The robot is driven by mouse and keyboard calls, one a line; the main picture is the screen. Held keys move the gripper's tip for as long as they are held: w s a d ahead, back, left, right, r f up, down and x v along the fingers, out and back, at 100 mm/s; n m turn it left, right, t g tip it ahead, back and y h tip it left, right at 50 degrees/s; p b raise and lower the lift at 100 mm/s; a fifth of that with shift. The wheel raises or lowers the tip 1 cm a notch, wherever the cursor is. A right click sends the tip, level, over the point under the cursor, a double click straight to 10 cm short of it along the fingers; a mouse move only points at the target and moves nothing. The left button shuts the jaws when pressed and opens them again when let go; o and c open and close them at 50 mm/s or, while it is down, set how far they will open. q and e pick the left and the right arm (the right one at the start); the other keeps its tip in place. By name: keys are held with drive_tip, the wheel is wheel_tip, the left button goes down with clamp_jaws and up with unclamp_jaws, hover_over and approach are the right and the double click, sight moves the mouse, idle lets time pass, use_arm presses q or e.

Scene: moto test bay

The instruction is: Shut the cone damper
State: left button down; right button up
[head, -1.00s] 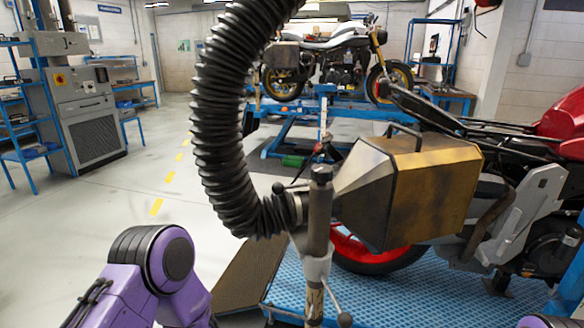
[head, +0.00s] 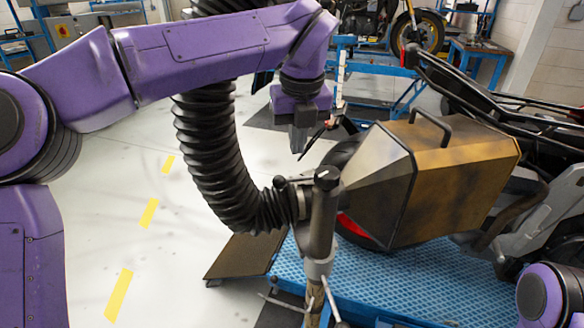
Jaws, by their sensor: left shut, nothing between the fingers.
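My left gripper (head: 299,150) is shut and empty, pointing down above the joint, apart from the knob in the picture. My right gripper is out of view.
A blue textured platform (head: 385,285) lies under the cone, with a brown ramp (head: 240,258) at its left. A clamp handle (head: 331,298) sticks out low on the post. The motorcycle frame (head: 480,100) fills the right. Grey floor (head: 185,240) is clear at left.

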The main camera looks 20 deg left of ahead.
use_arm(q)
drive_tip(key=w+a+f+p, duration=0.1)
drive_tip(key=w+f, duration=0.1)
drive_tip(key=f, duration=0.3)
drive_tip(key=w+a+f+p, duration=0.2)
drive_tip(key=f, duration=0.4)
drive_tip(key=shift+w+f, duration=0.2)
drive_tip(key=shift+w, duration=0.15)
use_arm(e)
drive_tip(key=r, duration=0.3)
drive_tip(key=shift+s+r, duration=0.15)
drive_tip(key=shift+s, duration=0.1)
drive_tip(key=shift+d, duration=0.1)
